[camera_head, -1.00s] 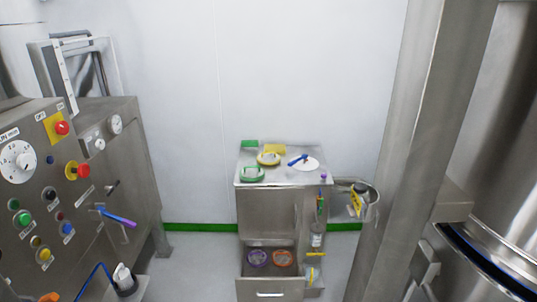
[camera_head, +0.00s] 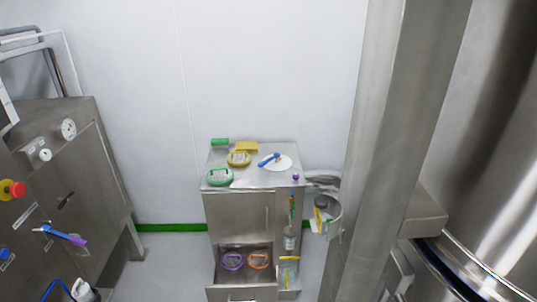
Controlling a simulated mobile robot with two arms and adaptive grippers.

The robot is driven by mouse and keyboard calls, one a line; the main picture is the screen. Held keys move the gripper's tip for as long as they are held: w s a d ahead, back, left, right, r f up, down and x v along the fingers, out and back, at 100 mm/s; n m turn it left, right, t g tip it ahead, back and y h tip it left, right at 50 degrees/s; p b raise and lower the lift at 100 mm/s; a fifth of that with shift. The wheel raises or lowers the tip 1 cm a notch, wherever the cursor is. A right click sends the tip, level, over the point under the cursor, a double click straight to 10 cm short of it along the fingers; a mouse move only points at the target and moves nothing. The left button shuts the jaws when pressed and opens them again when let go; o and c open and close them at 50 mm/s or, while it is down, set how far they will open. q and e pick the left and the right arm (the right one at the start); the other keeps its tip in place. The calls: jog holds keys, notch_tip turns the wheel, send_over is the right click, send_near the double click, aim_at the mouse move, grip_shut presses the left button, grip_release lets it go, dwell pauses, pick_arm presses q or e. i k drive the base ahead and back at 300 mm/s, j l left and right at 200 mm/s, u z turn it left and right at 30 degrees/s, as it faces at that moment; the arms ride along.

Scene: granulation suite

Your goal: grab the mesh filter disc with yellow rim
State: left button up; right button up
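The mesh filter disc with yellow rim (camera_head: 239,159) lies on top of a steel cabinet (camera_head: 237,211), towards the back left of its top. A green-rimmed disc (camera_head: 219,177) lies in front of it to the left, close to the front edge. A yellow block-like item (camera_head: 246,146) is just behind it. Neither of my grippers is in view, and nothing is touching the yellow-rimmed disc.
A blue-handled tool on a white round piece (camera_head: 278,162) lies to the right on the cabinet. An open lower drawer holds a purple ring (camera_head: 232,261) and an orange ring (camera_head: 259,260). A control panel stands left, a steel column (camera_head: 375,150) and vessel right.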

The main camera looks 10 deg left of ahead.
aim_at(242, 159)
jog(key=i+j+z, duration=0.25)
jog(key=i, duration=0.15)
jog(key=i+j+z, duration=0.3)
jog(key=j+z, duration=0.4)
jog(key=j, duration=0.4)
jog(key=j+z, duration=0.4)
jog(key=j, duration=0.45)
